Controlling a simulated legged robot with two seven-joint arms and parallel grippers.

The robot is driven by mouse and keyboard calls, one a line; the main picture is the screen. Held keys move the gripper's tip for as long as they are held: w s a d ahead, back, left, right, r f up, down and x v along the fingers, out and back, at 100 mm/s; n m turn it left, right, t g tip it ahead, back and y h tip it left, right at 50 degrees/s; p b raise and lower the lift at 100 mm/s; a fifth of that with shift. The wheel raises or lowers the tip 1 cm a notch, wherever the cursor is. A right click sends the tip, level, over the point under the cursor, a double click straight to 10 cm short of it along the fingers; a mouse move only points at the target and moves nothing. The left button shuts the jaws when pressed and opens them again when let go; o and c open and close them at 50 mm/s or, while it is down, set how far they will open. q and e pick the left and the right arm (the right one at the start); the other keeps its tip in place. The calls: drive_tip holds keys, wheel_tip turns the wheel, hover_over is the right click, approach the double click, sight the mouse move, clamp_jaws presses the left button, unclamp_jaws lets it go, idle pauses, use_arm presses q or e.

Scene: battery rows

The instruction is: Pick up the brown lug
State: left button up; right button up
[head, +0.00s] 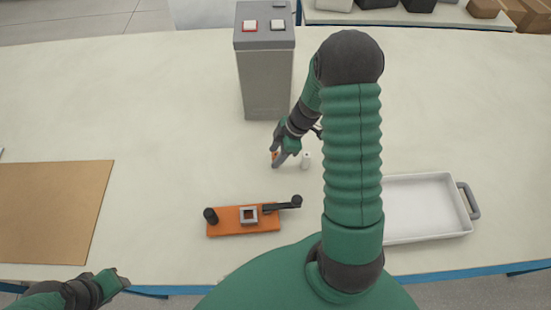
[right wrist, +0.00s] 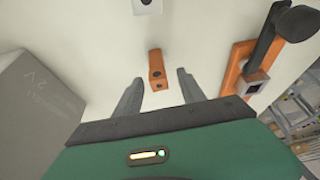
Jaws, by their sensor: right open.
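The brown lug (right wrist: 156,64) is a small orange-brown block with dark round holes. In the right wrist view it lies on the table between and just beyond the fingertips of my right gripper (right wrist: 159,80), which is open and empty. In the head view the right gripper (head: 278,161) points down at the table in front of the grey box, and only a sliver of the lug (head: 275,154) shows beside it. My left gripper (head: 122,281) is at the lower left, by the table's front edge; its jaws are too small to judge.
A small white piece (head: 306,160) stands right of the right gripper. An orange fixture (head: 230,221) with a black lever and square socket lies nearer. The grey button box (head: 264,80) stands behind, a white tray (head: 425,208) at right, a brown board (head: 55,210) at left.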

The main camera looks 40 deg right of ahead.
drive_tip(key=shift+w+a+f, duration=0.15)
drive_tip(key=shift+w+f, duration=0.1)
drive_tip(key=shift+f, duration=0.25)
drive_tip(key=shift+s+d, duration=0.1)
drive_tip(key=shift+d, duration=0.1)
drive_tip(key=c, duration=0.4)
clamp_jaws()
drive_tip(key=shift+a, duration=0.1)
drive_tip(key=shift+r, duration=0.15)
